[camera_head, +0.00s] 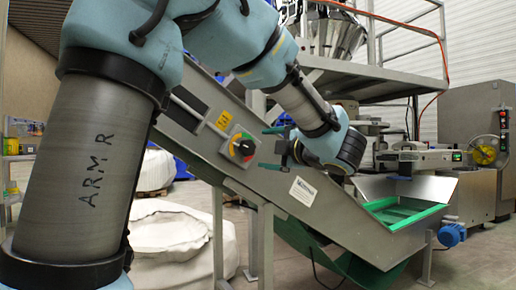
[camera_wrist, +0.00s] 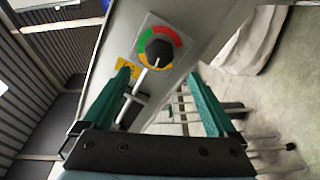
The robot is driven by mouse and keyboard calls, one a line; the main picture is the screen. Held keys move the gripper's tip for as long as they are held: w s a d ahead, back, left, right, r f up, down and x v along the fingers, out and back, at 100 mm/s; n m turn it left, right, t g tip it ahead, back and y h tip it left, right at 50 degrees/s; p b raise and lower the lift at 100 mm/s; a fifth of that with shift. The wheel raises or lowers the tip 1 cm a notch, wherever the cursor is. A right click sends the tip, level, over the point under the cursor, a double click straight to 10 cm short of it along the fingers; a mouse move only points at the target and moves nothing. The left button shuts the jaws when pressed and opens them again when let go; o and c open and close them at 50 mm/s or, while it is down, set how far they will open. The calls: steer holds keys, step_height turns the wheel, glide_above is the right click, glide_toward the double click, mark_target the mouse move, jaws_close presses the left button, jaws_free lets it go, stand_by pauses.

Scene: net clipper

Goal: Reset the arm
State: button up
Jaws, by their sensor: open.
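My arm reaches from the left across the head view, with its gripper (camera_head: 270,148) in front of the slanted side of a conveyor (camera_head: 330,205). The gripper's two green fingers point left and stand wide apart with nothing between them. In the wrist view the open gripper (camera_wrist: 165,100) shows its green fingers at left and right. A rotary switch (camera_head: 242,147) with a black knob on a red, yellow and green plate is mounted on the conveyor side, left of the fingers. It also shows in the wrist view (camera_wrist: 158,50), beyond the fingertips and apart from them.
A green-rimmed hopper (camera_head: 405,212) sits at the conveyor's lower right end. White sacks (camera_head: 180,240) stand at the lower left. A grey cabinet (camera_head: 490,125) and a machine with a yellow reel (camera_head: 484,151) are at the right. Steel legs (camera_head: 265,245) support the conveyor.

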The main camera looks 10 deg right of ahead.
steer(key=shift+v, duration=0.85)
